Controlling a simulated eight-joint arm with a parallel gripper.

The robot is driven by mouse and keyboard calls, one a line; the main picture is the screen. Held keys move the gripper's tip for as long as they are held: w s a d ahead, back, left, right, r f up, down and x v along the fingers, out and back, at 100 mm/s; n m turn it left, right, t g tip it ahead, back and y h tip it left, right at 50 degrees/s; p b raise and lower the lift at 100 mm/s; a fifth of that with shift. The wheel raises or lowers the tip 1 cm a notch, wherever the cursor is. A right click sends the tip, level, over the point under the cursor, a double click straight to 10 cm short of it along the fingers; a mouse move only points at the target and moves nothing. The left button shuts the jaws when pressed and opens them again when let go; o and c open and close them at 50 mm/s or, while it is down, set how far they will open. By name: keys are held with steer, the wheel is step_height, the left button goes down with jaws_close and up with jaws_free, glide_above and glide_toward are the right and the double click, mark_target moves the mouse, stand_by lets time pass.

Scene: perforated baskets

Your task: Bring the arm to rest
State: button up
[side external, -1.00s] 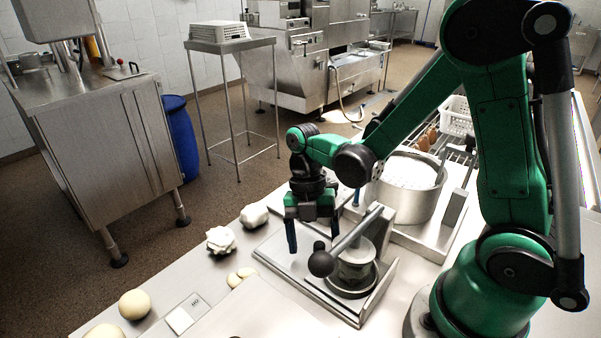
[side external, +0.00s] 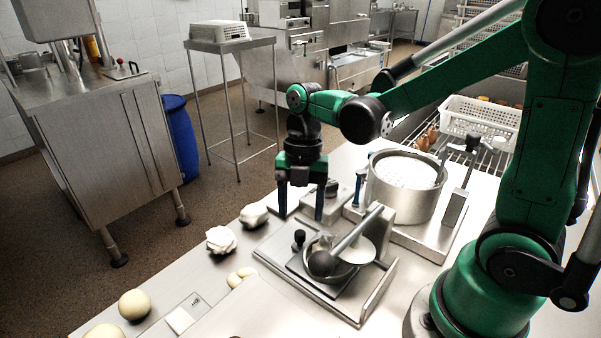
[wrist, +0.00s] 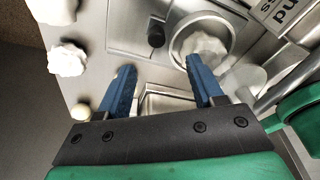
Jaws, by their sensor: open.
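My green arm reaches over the steel worktop (side external: 215,270) from the right. My gripper (side external: 300,203) points down with its two blue fingers apart and nothing between them. It hangs above the table, behind the press-like device with the round bowl (side external: 330,272) and the black-knobbed lever (side external: 350,240). In the wrist view the open fingers (wrist: 163,88) show over steel surfaces, with the bowl (wrist: 200,42) beyond the right finger.
A large steel pot (side external: 405,185) stands right of my gripper. White dough-like lumps (side external: 221,240) and round pale balls (side external: 134,304) lie along the left edge. A white perforated basket (side external: 480,118) stands at the back right. Air left of my gripper is clear.

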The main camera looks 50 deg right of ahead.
steer(key=m, duration=0.2)
steer(key=r+m+t, duration=0.1)
steer(key=m, duration=0.1)
steer(key=shift+s+r+m, duration=0.15)
steer(key=shift+r+m, duration=0.05)
steer(key=shift+m, duration=0.1)
steer(key=m+t, duration=0.1)
steer(key=m, duration=0.1)
steer(key=r+m, duration=0.1)
steer(key=m, duration=0.1)
steer(key=m+t+h, duration=0.1)
steer(key=m, duration=0.1)
steer(key=shift+s+r+t, duration=0.25)
steer(key=shift+r+t, duration=0.05)
steer(key=m+t, duration=0.1)
steer(key=m, duration=0.3)
steer(key=r+m+t, duration=0.1)
steer(key=m+t, duration=0.1)
steer(key=m, duration=0.3)
steer(key=r+m+t+h, duration=0.1)
steer(key=m, duration=0.3)
steer(key=shift+s+d+r+t, duration=0.15)
steer(key=shift+s+t, duration=0.15)
steer(key=shift+s, duration=0.05)
